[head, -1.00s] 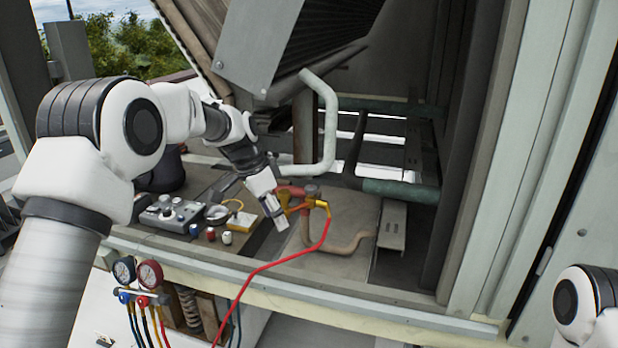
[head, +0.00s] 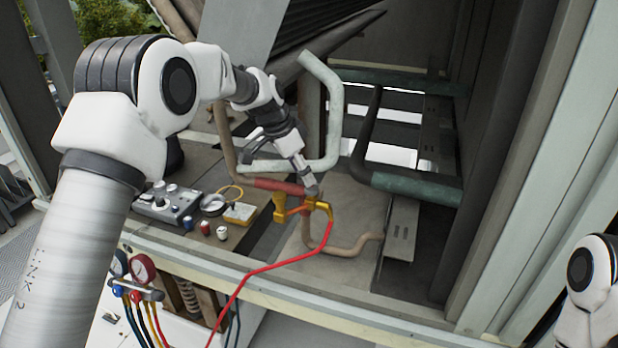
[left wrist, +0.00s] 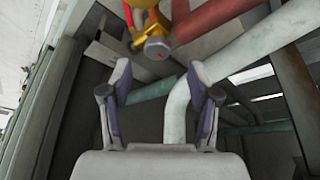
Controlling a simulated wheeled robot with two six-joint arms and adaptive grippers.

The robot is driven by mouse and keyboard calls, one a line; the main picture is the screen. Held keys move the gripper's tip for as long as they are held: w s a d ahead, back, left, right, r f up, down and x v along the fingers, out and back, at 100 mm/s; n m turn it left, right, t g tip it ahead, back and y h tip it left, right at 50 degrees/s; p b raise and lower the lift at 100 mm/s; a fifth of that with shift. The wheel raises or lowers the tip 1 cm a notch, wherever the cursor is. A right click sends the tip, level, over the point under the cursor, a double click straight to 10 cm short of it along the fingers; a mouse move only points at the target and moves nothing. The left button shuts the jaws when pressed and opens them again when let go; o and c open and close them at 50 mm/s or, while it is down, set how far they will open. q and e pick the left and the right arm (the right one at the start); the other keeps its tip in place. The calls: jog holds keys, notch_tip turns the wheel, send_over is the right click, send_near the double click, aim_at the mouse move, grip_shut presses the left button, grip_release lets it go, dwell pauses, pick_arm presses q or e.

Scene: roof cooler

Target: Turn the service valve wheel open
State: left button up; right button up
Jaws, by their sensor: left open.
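The brass service valve (head: 320,206) sits at the end of a red pipe inside the open cabinet, with a red hose running down from it. In the left wrist view the valve's round grey wheel (left wrist: 157,47), with a small red mark, shows just beyond the fingers. My left gripper (head: 309,182) is right above the valve in the head view, partly covering the wheel. In the left wrist view my left gripper (left wrist: 158,80) has its two fingers apart and nothing between them; whether a finger touches the wheel cannot be told. My right gripper is out of view.
A pale bent pipe (head: 333,100) rises close behind the gripper. A grey control box (head: 165,203), small coloured caps and a yellow meter (head: 240,212) lie on the ledge to the left. Pressure gauges (head: 142,268) with hoses hang below. A grey bracket (head: 400,232) stands to the right.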

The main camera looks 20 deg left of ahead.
aim_at(311, 187)
pick_arm(q)
jog(key=x, duration=0.3)
jog(key=shift+d+p, duration=0.15)
jog(key=shift+p, duration=0.2)
jog(key=shift+d+f, duration=0.15)
jog(key=shift+f, duration=0.45)
jog(key=c, duration=1.2)
jog(key=shift+o, duration=0.2)
